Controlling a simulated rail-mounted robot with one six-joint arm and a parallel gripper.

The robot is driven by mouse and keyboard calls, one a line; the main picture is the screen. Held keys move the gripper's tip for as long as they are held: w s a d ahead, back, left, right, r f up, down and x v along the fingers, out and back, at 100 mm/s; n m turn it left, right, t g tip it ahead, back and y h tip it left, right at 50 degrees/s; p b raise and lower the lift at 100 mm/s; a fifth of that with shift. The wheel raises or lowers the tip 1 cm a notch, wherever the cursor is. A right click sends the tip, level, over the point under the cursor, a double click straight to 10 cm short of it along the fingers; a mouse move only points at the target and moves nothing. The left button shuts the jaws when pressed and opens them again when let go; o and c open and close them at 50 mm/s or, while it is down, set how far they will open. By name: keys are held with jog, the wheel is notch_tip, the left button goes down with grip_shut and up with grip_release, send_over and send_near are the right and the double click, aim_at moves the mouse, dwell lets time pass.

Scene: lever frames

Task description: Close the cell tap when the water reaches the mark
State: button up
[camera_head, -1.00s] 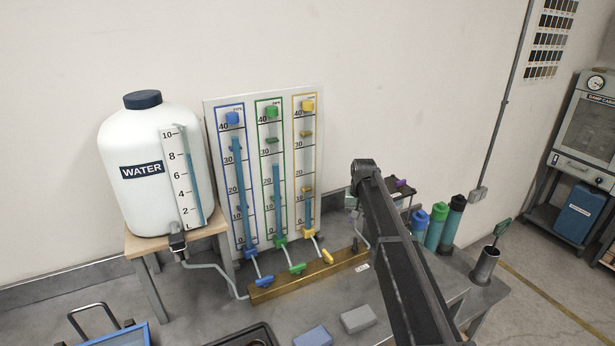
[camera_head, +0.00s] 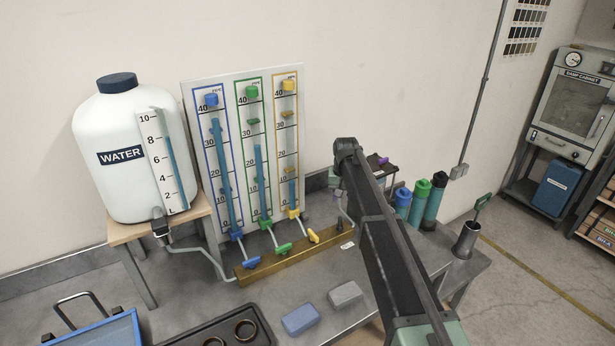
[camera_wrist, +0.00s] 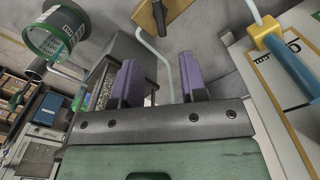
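Three upright gauge tubes stand on a white panel (camera_head: 190,100) in the head view. My arm hides much of the gripper in the head view.
A white water tank (camera_head: 125,155) stands on a wooden stand (camera_head: 125,232) at left. A blue block (camera_head: 300,319) and grey block (camera_head: 345,294) lie on the bench. Capped bottles (camera_head: 420,203) and a metal cup (camera_head: 466,240) stand right of my arm.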

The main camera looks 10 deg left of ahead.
aim_at(340, 222)
notch_tip(340, 222, down, 11)
jog(key=b, duration=1.1)
jog(key=shift+r, duration=0.1)
grip_shut()
